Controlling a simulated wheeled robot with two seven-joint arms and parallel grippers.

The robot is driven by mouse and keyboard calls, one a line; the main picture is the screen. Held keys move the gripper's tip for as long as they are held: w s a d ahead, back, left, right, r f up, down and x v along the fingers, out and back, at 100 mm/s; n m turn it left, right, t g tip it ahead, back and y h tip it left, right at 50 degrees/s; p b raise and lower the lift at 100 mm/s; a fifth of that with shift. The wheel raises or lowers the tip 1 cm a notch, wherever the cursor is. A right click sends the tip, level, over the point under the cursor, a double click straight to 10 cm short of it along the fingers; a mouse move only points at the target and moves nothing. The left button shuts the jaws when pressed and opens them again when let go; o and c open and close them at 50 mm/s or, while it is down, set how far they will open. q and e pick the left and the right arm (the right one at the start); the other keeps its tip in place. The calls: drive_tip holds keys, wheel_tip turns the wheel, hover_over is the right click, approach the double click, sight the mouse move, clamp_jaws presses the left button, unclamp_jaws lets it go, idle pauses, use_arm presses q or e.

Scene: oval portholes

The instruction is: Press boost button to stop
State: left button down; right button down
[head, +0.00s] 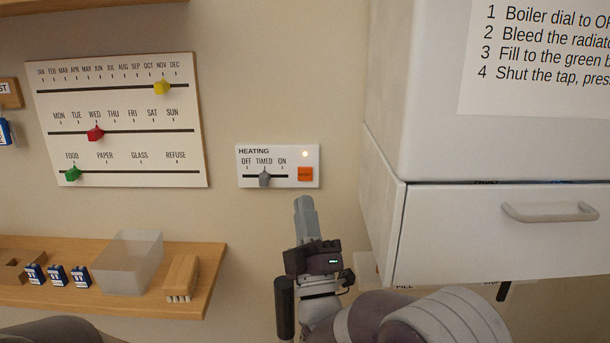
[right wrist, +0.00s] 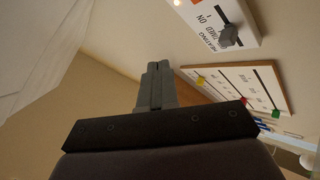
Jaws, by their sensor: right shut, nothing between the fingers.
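The white heating panel (head: 278,184) is on the wall, marked OFF, TIMED and ON. Its orange boost button (head: 305,174) is at the panel's right, below a small lit lamp (head: 305,154). Its grey slider (head: 264,178) stands at TIMED. My right gripper (head: 304,203) is shut and empty, just below the panel's right end in the head view. My left gripper is not in view.
A calendar board (head: 118,145) with coloured sliders hangs at the left. A wooden shelf (head: 215,262) below holds a clear bin (head: 127,262), a brush (head: 181,277) and small blue boxes. A white cabinet (head: 480,232) stands close at the right. The wall around the panel is bare.

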sight(305, 174)
idle(0.3)
drive_tip(key=w, duration=0.8)
drive_tip(key=shift+w+p, duration=0.35)
drive_tip(key=shift+p, duration=0.05)
idle(1.7)
drive_tip(key=shift+w+b, duration=0.4)
drive_tip(key=shift+b, duration=0.1)
